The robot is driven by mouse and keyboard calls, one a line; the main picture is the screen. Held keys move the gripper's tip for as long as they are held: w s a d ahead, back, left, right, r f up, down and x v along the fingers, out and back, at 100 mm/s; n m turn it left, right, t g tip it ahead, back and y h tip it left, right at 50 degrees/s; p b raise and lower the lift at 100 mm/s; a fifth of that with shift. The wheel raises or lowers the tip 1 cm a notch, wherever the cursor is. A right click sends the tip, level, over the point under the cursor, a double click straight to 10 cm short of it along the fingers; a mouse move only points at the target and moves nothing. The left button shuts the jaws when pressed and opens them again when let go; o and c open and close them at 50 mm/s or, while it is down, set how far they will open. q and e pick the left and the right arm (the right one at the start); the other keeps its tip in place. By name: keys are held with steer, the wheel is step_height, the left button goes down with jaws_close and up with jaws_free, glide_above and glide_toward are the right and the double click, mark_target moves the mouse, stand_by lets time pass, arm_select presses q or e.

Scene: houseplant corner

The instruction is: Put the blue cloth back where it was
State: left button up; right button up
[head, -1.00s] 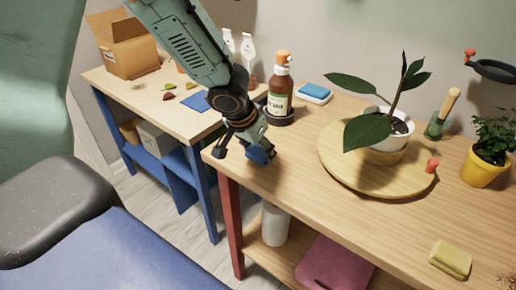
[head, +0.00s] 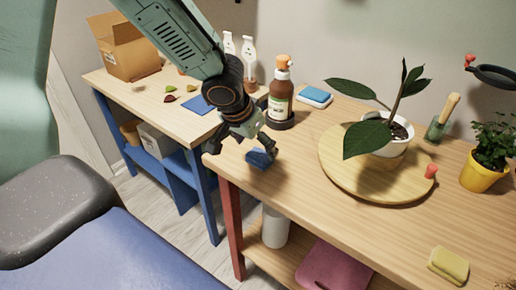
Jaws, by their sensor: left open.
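My right gripper is not in view.
A brown pump bottle (head: 281,95) stands close behind the gripper. A plant in a white pot (head: 388,143) stands on a round board (head: 372,188). A flat blue square (head: 199,104) lies on the left table. The front middle is clear.

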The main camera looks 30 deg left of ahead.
arm_select(q)
steer(key=p+v, duration=0.1)
steer(key=v, duration=0.7)
steer(key=shift+s+r+p, duration=0.25)
steer(key=shift+p, duration=0.1)
